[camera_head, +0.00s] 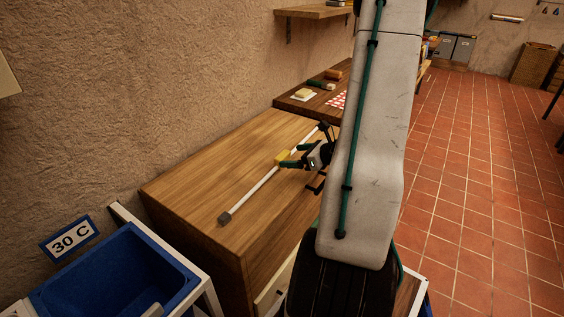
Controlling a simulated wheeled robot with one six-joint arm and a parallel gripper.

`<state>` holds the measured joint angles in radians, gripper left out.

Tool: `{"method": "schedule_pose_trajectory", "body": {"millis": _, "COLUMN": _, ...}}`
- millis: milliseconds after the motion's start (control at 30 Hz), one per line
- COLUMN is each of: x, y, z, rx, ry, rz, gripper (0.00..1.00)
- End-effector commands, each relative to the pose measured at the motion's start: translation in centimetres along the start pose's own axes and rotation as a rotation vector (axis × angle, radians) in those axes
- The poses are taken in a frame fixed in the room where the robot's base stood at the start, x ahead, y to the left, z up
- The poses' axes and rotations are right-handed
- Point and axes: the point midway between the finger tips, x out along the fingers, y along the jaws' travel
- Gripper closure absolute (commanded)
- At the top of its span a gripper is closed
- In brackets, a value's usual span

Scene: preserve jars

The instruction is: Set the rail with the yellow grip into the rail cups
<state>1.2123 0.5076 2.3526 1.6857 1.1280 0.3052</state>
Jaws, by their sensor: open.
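The rail (250,195) is a long white rod with dark ends, on or just above the wooden worktop and slanting from front left to back right. Its yellow grip (282,158) is near the middle. My gripper (294,156) reaches in from the right with its green fingers apart at the yellow grip. I cannot tell whether the fingers touch the grip or only flank it. No rail cups can be made out; my arm hides part of the scene on the right.
A second table (290,104) behind holds small items and a red-checked cloth (338,100). A shelf (313,12) is on the wall. Tiled floor (470,190) is open at right.

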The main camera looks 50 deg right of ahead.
Motion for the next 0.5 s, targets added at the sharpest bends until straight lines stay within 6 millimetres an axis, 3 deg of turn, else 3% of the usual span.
{"method": "schedule_pose_trajectory", "body": {"millis": 300, "x": 4.5, "y": 0.2, "z": 0.1, "rx": -0.003, "ry": 0.0, "rz": 0.006, "gripper": 0.11}}
{"method": "schedule_pose_trajectory", "body": {"millis": 500, "x": 5.4, "y": 0.2, "z": 0.1, "rx": -0.003, "ry": 0.0, "rz": 0.002, "gripper": 0.11}}
